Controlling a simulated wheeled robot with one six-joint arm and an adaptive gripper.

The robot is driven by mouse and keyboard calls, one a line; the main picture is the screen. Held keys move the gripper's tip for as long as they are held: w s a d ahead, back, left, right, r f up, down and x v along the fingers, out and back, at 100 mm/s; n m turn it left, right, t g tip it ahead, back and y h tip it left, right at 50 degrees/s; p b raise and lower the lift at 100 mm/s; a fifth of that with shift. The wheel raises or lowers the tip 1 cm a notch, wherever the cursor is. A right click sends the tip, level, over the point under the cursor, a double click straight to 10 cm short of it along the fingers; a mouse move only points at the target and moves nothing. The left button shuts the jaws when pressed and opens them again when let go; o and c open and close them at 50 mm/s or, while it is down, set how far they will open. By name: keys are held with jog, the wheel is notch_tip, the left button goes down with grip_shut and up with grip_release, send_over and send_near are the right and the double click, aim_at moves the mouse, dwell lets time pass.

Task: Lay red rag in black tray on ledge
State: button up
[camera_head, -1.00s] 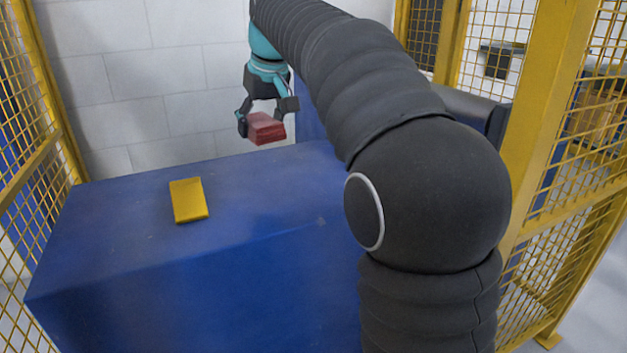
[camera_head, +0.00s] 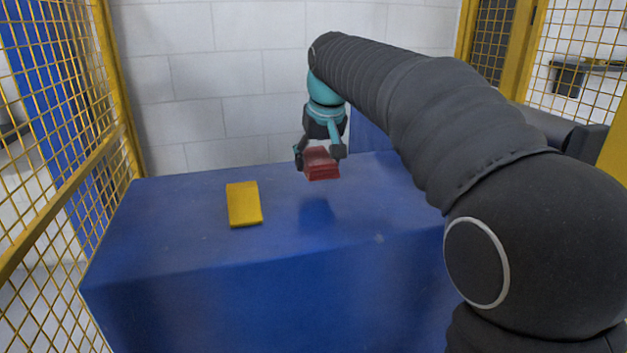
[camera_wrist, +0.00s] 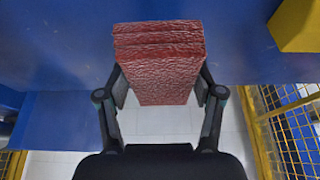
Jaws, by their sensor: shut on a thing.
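The red rag (camera_head: 321,164) is a folded, wrinkled block held in my gripper (camera_head: 320,156). The gripper is shut on it, one finger on each side, above the blue ledge (camera_head: 190,250). A shadow lies on the ledge below the rag, so the rag is off the surface. In the wrist view the rag (camera_wrist: 160,60) sits between the two fingers (camera_wrist: 160,95), its layered end toward the top. I see no black tray on the ledge in either view.
A yellow folded cloth or block (camera_head: 244,204) lies on the ledge left of my gripper; its corner shows in the wrist view (camera_wrist: 300,25). Yellow mesh fencing (camera_head: 50,180) stands at the left and right. A pale block wall (camera_head: 220,80) is behind. The ledge is otherwise bare.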

aim_at(314, 190)
jog(key=shift+a+f, duration=0.4)
jog(key=shift+a, duration=0.1)
jog(key=shift+f+b, duration=0.3)
jog(key=shift+f, duration=1.6)
jog(key=o, duration=1)
jog(key=shift+f, duration=0.1)
jog(key=shift+o, duration=0.2)
jog(key=shift+r, duration=0.2)
jog(key=p+v, duration=0.1)
jog(key=v, duration=1.1)
